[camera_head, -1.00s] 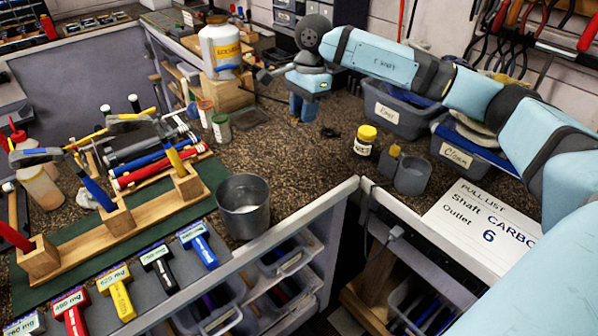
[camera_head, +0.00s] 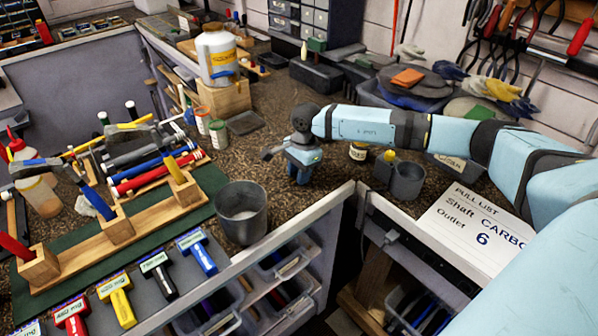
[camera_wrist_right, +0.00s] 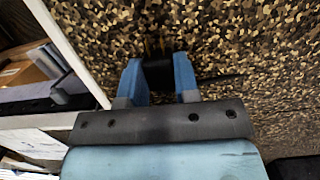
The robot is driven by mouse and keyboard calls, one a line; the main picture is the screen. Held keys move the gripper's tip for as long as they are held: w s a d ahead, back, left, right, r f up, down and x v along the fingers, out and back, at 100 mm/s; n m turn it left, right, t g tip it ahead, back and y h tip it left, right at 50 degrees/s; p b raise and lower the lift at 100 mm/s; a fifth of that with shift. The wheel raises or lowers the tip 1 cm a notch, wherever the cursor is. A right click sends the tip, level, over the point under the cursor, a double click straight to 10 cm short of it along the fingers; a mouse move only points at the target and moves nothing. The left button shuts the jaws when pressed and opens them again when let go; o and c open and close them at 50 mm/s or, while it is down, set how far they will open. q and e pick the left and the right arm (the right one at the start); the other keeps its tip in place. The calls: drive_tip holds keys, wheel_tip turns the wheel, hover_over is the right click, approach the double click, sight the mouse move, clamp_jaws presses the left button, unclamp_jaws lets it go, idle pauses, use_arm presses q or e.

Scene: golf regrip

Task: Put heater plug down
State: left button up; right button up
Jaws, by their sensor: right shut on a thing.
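My right gripper (camera_head: 303,178) hangs low over the speckled brown bench top, behind and to the right of the grey metal bucket. In the right wrist view its two blue fingers (camera_wrist_right: 159,85) are shut on a black block, the heater plug (camera_wrist_right: 157,73). A thin dark line, maybe its cord, runs to the right from it over the bench top. The plug cannot be made out in the head view, where the gripper hides it. I cannot tell whether it touches the bench. My left gripper is not in view.
The grey bucket (camera_head: 240,213) stands near the bench's front edge. A jar (camera_head: 358,152) and a grey cup (camera_head: 407,181) stand to the right. A wooden club rack (camera_head: 130,228) is at left.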

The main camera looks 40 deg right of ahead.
drive_tip(key=shift+f, duration=0.25)
drive_tip(key=o, duration=1)
drive_tip(key=shift+r, duration=0.1)
